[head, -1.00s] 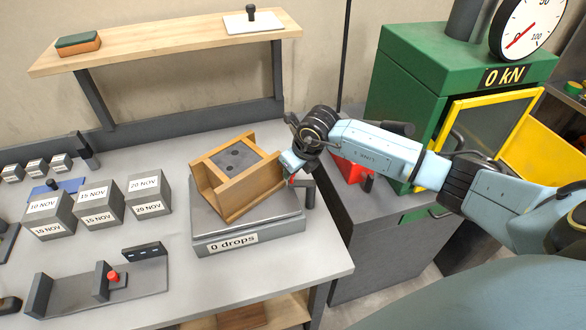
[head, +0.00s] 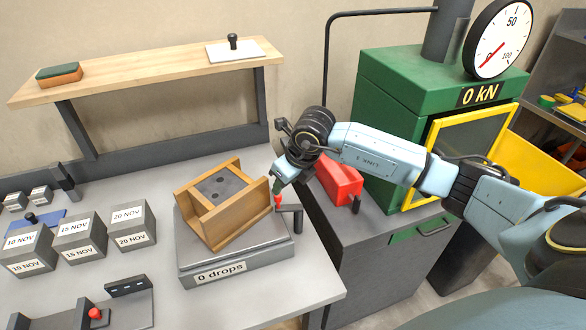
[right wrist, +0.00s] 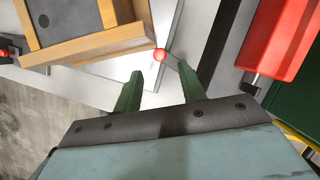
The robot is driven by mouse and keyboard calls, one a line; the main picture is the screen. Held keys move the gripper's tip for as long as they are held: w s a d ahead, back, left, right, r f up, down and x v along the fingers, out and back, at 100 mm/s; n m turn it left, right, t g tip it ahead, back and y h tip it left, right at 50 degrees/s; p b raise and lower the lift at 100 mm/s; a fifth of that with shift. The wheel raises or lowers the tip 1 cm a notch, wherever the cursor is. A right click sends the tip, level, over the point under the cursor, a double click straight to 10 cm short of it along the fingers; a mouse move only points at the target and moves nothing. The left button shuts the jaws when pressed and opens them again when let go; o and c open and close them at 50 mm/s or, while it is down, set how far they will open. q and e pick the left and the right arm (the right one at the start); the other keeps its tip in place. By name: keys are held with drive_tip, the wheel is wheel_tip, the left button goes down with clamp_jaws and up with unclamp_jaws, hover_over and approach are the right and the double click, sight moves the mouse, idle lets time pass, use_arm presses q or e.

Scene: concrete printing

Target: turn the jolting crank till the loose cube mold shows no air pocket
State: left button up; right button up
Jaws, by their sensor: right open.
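The cube mold (head: 208,208) is a wooden frame of grey concrete with two dark air pockets on top. It sits skewed on the jolting table (head: 190,270), whose label reads "0 drops". The crank (head: 291,209), a dark arm with a red knob (head: 278,201), is at the table's right side. My right gripper (head: 277,192) is open, pointing down at the knob. In the right wrist view, the red knob (right wrist: 159,55) lies just beyond and between the two green fingertips (right wrist: 157,72), with nothing gripped. The mold's wooden edge (right wrist: 95,45) is close at left. My left gripper is out of view.
Labelled cubes (head: 78,236) stand at left. A red box (head: 338,180) and the green press (head: 400,95), reading 0 kN, stand to the right. A wooden shelf (head: 150,72) spans the back.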

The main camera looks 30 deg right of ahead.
drive_tip(key=v, duration=0.6)
drive_tip(key=shift+r+b, duration=0.3)
drive_tip(key=shift+r, duration=0.1)
drive_tip(key=w+a+n+g+h+b, duration=0.1)
drive_tip(key=w+n+g+b, duration=0.45)
drive_tip(key=n+b, duration=0.2)
drive_tip(key=shift+t, duration=0.35)
drive_tip(key=f, duration=1.2)
drive_tip(key=shift+a+f, duration=0.2)
drive_tip(key=shift+a, duration=0.05)
drive_tip(key=shift+c, duration=0.2)
